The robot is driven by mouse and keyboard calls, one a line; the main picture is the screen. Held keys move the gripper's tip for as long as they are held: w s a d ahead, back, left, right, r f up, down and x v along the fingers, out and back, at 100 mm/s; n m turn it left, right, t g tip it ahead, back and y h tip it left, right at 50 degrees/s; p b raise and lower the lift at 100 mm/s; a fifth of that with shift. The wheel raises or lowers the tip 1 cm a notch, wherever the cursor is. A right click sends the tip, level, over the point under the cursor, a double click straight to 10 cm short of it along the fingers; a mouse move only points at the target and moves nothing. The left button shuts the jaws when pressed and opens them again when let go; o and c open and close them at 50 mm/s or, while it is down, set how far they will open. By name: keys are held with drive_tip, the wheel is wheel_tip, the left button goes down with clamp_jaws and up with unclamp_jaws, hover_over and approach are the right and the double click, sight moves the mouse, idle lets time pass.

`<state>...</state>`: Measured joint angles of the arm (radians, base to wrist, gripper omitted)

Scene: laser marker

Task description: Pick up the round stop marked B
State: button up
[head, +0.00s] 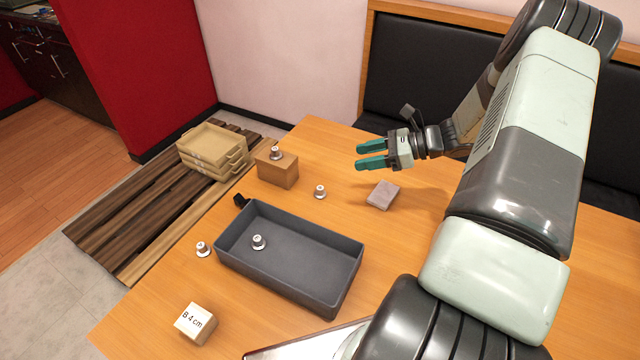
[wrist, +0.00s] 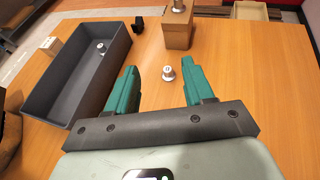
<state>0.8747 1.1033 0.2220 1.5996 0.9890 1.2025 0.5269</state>
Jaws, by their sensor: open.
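Several small round silver-and-white stops are in the head view; their letters are too small to read, so I cannot tell which is marked B. One stop (head: 320,192) stands on the bare table. Another stop (head: 276,153) is on top of a wooden block (head: 278,174). A third stop (head: 258,242) is inside the grey tray (head: 342,285), and another stop (head: 203,249) stands left of the tray. My gripper (head: 358,155) is open and empty above the table. In the wrist view, the bare-table stop (wrist: 168,74) appears between the green fingers, apart from them.
A box labelled "B 4 cm" (head: 195,323) stands at the front left. A pinkish-grey block (head: 383,195) lies on the table below my gripper. Stacked tan trays (head: 213,148) stand beyond the table's left edge. Bare table lies between the tray and the pinkish-grey block.

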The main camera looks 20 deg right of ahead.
approach(321, 188)
drive_tip(key=shift+s+d+r, duration=0.5)
drive_tip(key=shift+d+r, duration=0.2)
drive_tip(key=shift+d, duration=0.15)
drive_tip(key=shift+a+f, duration=0.1)
drive_tip(key=shift+f, duration=0.15)
drive_tip(key=x, duration=1)
drive_tip(key=shift+w+a+f, duration=0.15)
drive_tip(key=shift+w+f, duration=0.05)
drive_tip(key=shift+w, duration=0.05)
clamp_jaws()
